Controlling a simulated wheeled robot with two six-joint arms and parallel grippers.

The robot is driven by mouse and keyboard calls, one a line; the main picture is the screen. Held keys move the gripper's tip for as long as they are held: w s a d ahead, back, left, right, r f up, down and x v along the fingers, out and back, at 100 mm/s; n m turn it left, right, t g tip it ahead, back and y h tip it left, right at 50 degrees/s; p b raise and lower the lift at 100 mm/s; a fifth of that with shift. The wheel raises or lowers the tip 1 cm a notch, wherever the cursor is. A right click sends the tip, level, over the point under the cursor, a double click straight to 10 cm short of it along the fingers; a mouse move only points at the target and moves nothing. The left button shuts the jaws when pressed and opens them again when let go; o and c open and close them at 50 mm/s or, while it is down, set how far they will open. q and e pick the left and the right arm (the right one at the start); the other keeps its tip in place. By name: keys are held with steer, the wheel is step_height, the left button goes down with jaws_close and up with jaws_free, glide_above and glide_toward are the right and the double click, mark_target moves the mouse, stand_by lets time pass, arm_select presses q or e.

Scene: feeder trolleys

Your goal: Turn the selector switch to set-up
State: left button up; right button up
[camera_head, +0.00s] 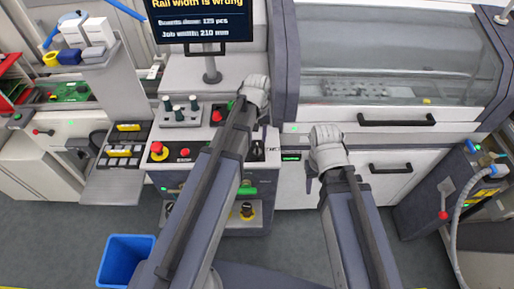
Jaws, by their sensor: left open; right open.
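My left gripper (256,92) is over the back of the control desk (197,142), below the monitor; its fingers are mostly hidden and it is open. My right gripper (327,150) is open in front of the machine's white front, right of the desk, apart from any control. A black and yellow rotary knob (248,211) is on the desk's lower front. I cannot read labels to tell which is the selector switch. Neither gripper holds anything visible.
The monitor (203,22) reads "Rail width is wrong", with job width 210 mm. A red emergency button (157,148) and a second red button (184,153) sit on the desk's left. Drawer handles (397,120) project at right. A blue bin (126,261) stands on the floor.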

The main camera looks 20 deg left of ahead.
mark_target(257, 146)
arm_select(q)
step_height(257, 146, down, 5)
steer(key=b, duration=0.4)
jaws_close()
stand_by(0.4)
